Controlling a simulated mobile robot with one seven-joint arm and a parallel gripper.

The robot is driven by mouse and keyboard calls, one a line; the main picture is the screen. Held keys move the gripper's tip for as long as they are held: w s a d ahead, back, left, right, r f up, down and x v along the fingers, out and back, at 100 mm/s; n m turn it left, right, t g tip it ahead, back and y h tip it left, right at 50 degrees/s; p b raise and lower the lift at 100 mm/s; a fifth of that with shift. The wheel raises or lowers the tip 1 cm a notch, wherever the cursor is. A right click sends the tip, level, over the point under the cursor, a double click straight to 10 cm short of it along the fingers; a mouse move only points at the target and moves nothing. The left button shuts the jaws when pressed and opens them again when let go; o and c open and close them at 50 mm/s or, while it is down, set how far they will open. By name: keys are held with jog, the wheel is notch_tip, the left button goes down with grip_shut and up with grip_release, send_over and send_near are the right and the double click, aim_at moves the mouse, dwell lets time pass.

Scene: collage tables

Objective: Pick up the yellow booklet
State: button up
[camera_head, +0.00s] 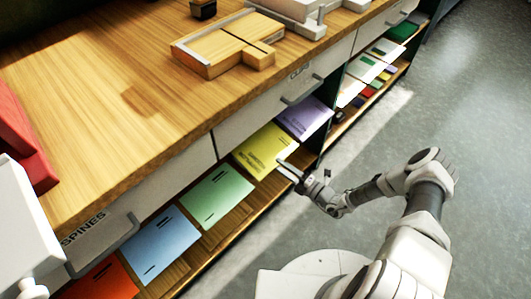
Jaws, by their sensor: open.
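The yellow booklet (262,152) lies flat on the open shelf under the drawers, between the green booklet and the purple booklet. It has dark printed text on its cover. My gripper (286,167) is at the right edge of the yellow booklet, reaching in from the aisle side. Its fingertips overlap the booklet's edge in the picture. The fingers are small here, and I cannot tell whether they touch the booklet or have it between them.
A purple booklet (305,118) lies beyond, and green (216,193), blue (161,244) and orange (103,280) booklets lie nearer on the shelf. The wooden tabletop (110,130) and drawer fronts with handles (302,91) overhang the shelf. The grey floor (470,110) is clear.

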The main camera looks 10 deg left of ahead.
jog(key=shift+w+a, duration=0.25)
jog(key=shift+a, duration=0.15)
grip_shut()
dwell(1.1)
